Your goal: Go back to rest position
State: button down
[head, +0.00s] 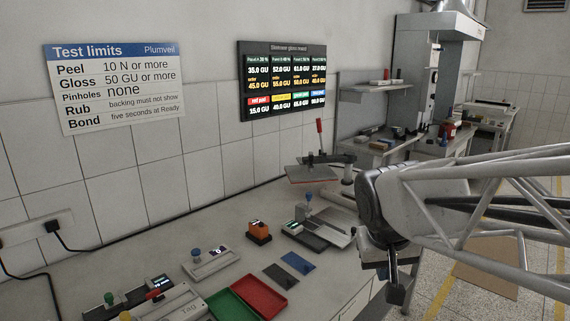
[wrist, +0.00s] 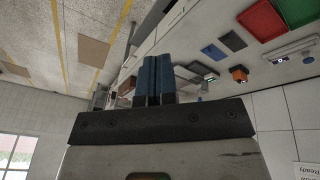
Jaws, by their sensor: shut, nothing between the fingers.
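My gripper (head: 396,296) is at the right of the head view, in front of the bench's right end and pointing down. In the wrist view its two blue-tipped fingers (wrist: 156,78) are together with nothing between them. It touches none of the bench items that I can see. My arm reaches in from the right edge of the head view and hides part of the bench's right end.
The bench (head: 140,262) holds a red tray (head: 266,289), a green tray (head: 234,306), dark and blue panels (head: 297,262), an orange device (head: 259,232) and a press with a red lever (head: 320,128). Open floor (head: 485,285) lies to the right.

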jog(key=s+f+y, duration=0.1)
jog(key=s+f, duration=0.2)
jog(key=s, duration=0.9)
jog(key=shift+d+f, duration=0.2)
jog(key=shift+f, duration=0.05)
